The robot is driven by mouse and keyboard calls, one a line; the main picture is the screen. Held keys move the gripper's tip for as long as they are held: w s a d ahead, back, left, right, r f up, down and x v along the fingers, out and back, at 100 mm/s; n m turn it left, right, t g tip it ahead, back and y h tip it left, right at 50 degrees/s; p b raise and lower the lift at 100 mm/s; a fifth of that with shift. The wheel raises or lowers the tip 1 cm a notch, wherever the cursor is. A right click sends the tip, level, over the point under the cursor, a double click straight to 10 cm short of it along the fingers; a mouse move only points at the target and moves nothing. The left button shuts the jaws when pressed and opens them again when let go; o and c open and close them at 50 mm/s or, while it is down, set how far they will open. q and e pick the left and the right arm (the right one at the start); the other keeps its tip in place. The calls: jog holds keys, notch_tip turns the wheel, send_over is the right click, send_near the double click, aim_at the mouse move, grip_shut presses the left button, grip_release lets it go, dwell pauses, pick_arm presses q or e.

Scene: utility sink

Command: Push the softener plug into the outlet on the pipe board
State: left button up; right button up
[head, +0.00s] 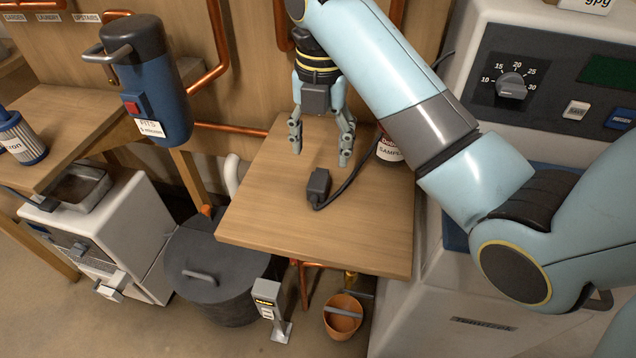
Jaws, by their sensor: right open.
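The dark grey plug (318,186) lies on the small wooden shelf (270,220), and its black cable runs up and to the right behind my right arm. My right gripper (322,152) points down just behind the plug, its fingers spread apart with nothing between them. The plug is in front of the fingers and not held. The wooden pipe board (262,50) with copper pipes stands behind the shelf. I cannot make out an outlet on it; my right arm covers part of that area. My left gripper is not in view.
A blue filter housing (150,85) hangs at the left. A white softener cabinet with a dial (511,85) stands at the right. A dark bottle (390,148) is partly hidden by my arm. A lidded grey bin (213,265) and a terracotta pot (342,317) stand below. The shelf's front is clear.

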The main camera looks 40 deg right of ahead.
aim_at(318, 179)
notch_tip(318, 179, down, 3)
jog(key=shift+f+b, duration=0.1)
jog(key=shift+b, duration=0.95)
jog(key=shift+w+f+b, duration=0.1)
jog(key=shift+f+b, duration=0.4)
jog(key=shift+f, duration=0.15)
notch_tip(318, 179, down, 3)
jog(key=shift+a+f+b, duration=0.15)
jog(key=shift+f+b, duration=0.05)
jog(key=shift+b, duration=0.2)
jog(key=shift+f, duration=0.3)
jog(key=shift+c, duration=0.2)
grip_shut()
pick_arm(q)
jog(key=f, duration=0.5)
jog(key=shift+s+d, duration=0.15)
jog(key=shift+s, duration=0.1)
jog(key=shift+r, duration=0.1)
